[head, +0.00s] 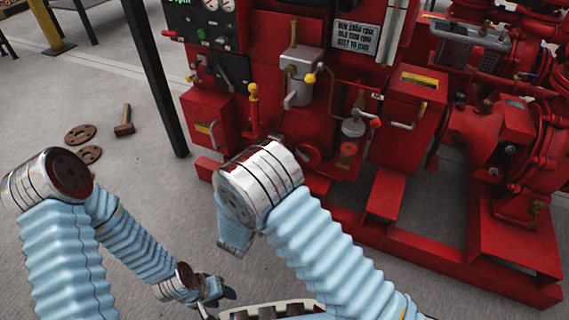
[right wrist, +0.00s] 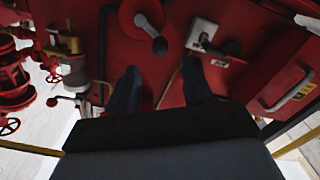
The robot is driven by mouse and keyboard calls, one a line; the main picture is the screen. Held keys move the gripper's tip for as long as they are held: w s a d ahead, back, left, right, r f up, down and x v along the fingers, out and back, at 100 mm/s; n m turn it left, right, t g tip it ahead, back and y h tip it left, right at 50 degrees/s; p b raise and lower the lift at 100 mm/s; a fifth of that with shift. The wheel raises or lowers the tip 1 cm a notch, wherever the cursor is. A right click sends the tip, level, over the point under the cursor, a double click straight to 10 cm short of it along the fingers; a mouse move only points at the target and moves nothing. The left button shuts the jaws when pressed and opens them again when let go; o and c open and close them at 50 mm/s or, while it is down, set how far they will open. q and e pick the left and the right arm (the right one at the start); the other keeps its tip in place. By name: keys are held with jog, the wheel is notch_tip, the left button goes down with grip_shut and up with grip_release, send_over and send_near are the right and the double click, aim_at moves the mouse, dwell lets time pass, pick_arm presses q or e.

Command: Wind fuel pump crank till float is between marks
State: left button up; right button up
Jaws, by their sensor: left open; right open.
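A red round part (head: 308,154) shows low on the pumpset in the head view, beside my right arm. My right gripper (right wrist: 160,86) is open, its two dark fingers apart with nothing between them; the knob lies beyond the fingertips. My right arm hides this gripper in the head view. My left gripper (head: 222,293) is open and empty low over the floor. I cannot make out the float or its marks.
The red pumpset (head: 420,245) fills the right side. A yellow-topped lever (head: 253,94), a grey box (head: 301,65) and a clear bowl (head: 353,128) stick out near the right arm.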

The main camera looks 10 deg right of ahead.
jog(key=v, duration=0.4)
jog(key=shift+s+a, duration=0.2)
jog(key=shift+s, duration=0.05)
